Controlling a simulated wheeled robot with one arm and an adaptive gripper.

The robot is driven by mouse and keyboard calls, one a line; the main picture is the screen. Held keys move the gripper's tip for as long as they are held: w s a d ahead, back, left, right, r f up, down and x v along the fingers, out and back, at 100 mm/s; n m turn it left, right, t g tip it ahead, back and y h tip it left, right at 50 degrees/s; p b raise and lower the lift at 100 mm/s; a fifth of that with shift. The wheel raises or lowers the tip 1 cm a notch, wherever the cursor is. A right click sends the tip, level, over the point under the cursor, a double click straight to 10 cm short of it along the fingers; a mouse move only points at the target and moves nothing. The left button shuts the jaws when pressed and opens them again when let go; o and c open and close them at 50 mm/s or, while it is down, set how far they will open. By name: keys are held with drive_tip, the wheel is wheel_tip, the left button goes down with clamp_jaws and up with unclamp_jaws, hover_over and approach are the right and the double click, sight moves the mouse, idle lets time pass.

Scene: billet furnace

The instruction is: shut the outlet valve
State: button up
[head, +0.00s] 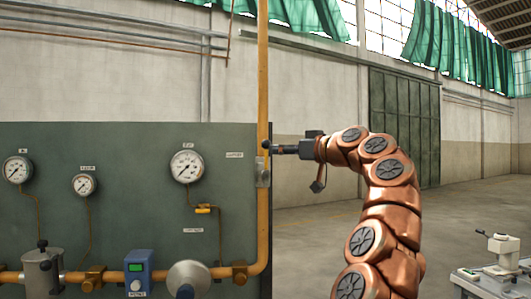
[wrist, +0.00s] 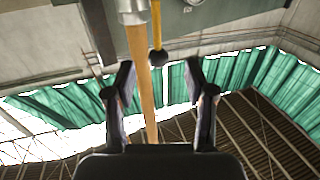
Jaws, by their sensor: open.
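The outlet valve (head: 263,179) is a grey body on the vertical yellow pipe at the panel's right edge. Its lever ends in a black ball knob (head: 266,145) above the body. In the wrist view the valve body (wrist: 133,10) is at the top, and the yellow lever (wrist: 157,22) runs roughly along the pipe to the black knob (wrist: 157,57). My gripper (head: 282,149) points left, close to the knob, in the head view. In the wrist view my gripper (wrist: 160,72) is open and empty, with the knob showing between its fingers; contact cannot be told.
The yellow pipe (head: 263,80) rises beside the knob. The green panel (head: 110,170) carries gauges, a small yellow-handled valve (head: 203,209), a blue meter (head: 138,272) and a grey round fitting (head: 188,278). A bench (head: 490,282) with a device stands at the right. Open floor lies behind my arm.

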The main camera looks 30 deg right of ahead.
sight(267, 149)
drive_tip(key=w+p, duration=0.1)
drive_tip(key=w, duration=0.1)
drive_tip(key=w+p, duration=0.1)
drive_tip(key=w, duration=0.1)
drive_tip(key=w+a+p, duration=0.1)
drive_tip(key=w, duration=0.1)
drive_tip(key=shift+w+r, duration=0.2)
drive_tip(key=shift+w, duration=0.1)
drive_tip(key=shift+w+f, duration=0.1)
drive_tip(key=shift+w, duration=0.35)
drive_tip(key=shift+c, duration=0.3)
drive_tip(key=shift+a, duration=0.1)
clamp_jaws()
